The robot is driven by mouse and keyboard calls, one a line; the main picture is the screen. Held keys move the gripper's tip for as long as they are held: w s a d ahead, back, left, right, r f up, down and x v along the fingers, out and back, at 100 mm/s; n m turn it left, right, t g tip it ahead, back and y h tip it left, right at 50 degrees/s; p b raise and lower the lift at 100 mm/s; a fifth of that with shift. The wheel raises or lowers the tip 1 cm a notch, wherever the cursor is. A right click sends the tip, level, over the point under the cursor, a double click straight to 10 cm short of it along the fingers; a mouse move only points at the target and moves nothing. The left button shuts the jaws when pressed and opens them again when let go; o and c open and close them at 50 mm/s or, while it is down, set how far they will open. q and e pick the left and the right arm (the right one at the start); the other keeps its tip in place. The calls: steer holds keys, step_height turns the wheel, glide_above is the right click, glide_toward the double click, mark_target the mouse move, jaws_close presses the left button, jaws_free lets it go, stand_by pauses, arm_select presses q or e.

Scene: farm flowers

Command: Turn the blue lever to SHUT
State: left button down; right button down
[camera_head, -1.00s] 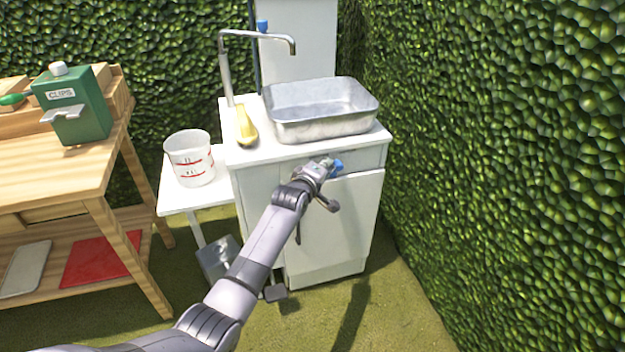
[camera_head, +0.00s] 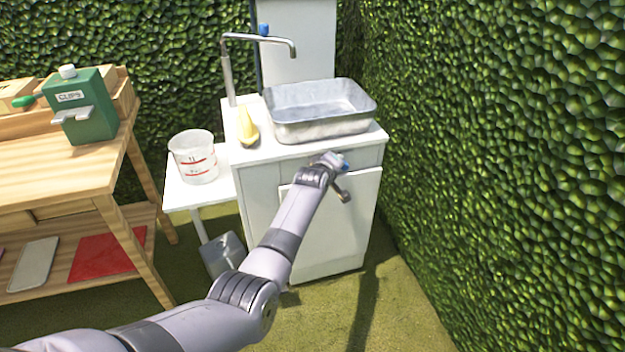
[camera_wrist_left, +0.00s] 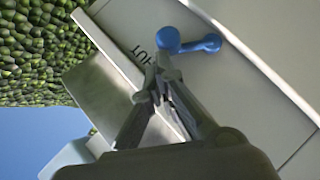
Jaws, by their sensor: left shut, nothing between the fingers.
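The blue lever (camera_wrist_left: 190,41) is on the white front panel of the sink cabinet (camera_head: 345,215). In the left wrist view it has a round hub and an arm pointing right in the picture. Dark lettering ending in "UT" shows beside the hub, partly hidden by my fingers. My left gripper (camera_wrist_left: 158,80) is shut and empty, its tips just below the hub in that view; I cannot tell whether they touch it. In the head view only a bit of the blue lever (camera_head: 344,161) shows past my left gripper (camera_head: 335,160). My right gripper is not in view.
A metal basin (camera_head: 320,112) and a yellow scoop-like item (camera_head: 247,127) sit on the cabinet top under a tap (camera_head: 258,38). A marked white bucket (camera_head: 194,160) stands on a side shelf. A wooden bench (camera_head: 60,180) is at left, a hedge (camera_head: 500,170) at right.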

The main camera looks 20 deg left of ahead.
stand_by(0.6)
arm_select(q)
steer(key=v, duration=1.2)
stand_by(0.4)
